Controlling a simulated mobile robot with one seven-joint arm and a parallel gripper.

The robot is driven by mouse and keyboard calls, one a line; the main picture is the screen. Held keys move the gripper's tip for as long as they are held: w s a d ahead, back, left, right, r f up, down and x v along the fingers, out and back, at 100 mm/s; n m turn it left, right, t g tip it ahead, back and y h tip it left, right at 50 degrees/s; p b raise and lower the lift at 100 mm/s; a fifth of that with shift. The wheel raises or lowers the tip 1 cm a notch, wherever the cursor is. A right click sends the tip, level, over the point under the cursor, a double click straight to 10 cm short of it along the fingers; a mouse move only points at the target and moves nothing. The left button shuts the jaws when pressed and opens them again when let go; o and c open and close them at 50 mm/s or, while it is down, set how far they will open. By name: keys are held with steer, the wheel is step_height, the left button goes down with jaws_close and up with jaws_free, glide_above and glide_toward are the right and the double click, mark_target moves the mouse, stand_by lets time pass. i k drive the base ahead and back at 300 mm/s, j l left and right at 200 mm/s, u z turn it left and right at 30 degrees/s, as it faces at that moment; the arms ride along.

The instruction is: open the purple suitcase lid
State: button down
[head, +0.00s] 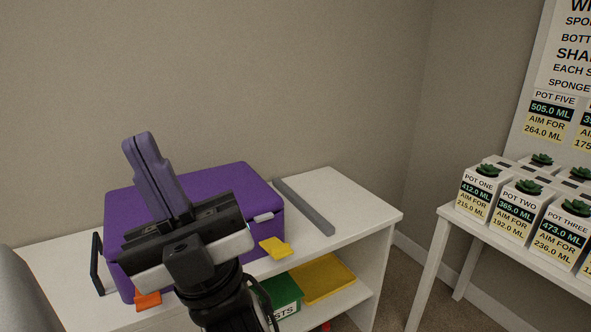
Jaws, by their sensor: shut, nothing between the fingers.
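The purple suitcase (228,181) lies flat on a white shelf unit against the wall, and its lid looks closed. A pale latch (263,217) shows on its front edge at the right. A yellow tab (275,247) sticks out at the front right and an orange tab (148,300) at the front left. A black handle-like frame (97,264) stands at its left side. My gripper (142,140) is in front of the suitcase in this view, its purple-grey fingers pointing up and pressed together, empty. It hides the middle of the suitcase's front. I cannot tell whether it touches the suitcase.
A grey bar (303,205) lies on the shelf top (352,205) right of the suitcase. A green box (282,296) and a yellow tray (322,279) sit on the lower shelf. A white table (512,254) at right holds several labelled plant pots (521,207).

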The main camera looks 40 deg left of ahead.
mark_target(126, 209)
steer(key=u, duration=1.6)
steer(key=j+z, duration=0.15)
steer(key=j, duration=0.15)
steer(key=k+j+z, duration=0.15)
steer(key=j, duration=0.15)
steer(key=k+j+z, duration=0.2)
steer(key=i+j, duration=0.1)
steer(key=j, duration=0.05)
